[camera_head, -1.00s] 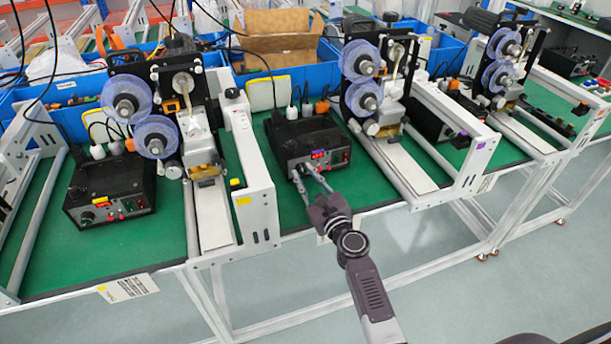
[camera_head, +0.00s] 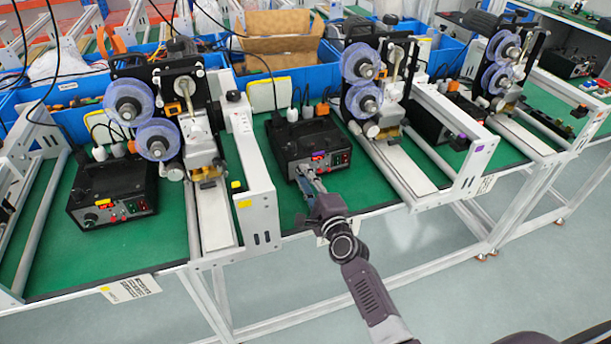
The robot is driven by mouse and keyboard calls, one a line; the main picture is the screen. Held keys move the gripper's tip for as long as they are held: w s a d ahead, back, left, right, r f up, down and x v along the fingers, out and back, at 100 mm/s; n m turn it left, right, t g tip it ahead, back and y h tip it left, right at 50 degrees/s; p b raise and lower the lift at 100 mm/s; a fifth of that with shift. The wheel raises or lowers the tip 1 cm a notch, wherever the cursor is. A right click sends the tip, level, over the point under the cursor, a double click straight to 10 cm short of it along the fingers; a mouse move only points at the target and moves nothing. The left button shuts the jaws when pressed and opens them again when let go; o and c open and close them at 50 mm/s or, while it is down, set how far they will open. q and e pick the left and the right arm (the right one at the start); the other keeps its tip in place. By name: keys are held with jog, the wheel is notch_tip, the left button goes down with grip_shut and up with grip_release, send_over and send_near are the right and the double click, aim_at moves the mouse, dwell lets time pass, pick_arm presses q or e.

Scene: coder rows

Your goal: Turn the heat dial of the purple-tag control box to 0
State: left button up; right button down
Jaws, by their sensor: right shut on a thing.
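A purple tag (camera_head: 489,146) is on the white frame at the right end of this station. My right gripper (camera_head: 304,178) reaches in from below and is shut at the lower left of the box front, on the heat dial. The fingers cover the dial, so its pointer and setting are hidden. My left gripper is not in view.
Another control box (camera_head: 112,190) with a yellow tag stands on the left bench. Film machines with purple rolls (camera_head: 358,62) stand beside the boxes. White frame rails (camera_head: 252,165) flank the middle box. Blue bins (camera_head: 270,58) are behind. Green bench surface is clear in front.

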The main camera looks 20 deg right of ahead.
jog(key=n+p, duration=0.1)
jog(key=n, duration=0.5)
jog(key=shift+p, duration=0.4)
jog(key=n+p, duration=0.1)
jog(key=n, duration=0.5)
jog(key=shift+f+h, duration=0.2)
jog(key=shift+h, duration=0.2)
jog(key=c, duration=1.7)
grip_release()
jog(key=shift+s, duration=0.1)
jog(key=s, duration=1.2)
jog(key=shift+r, duration=0.3)
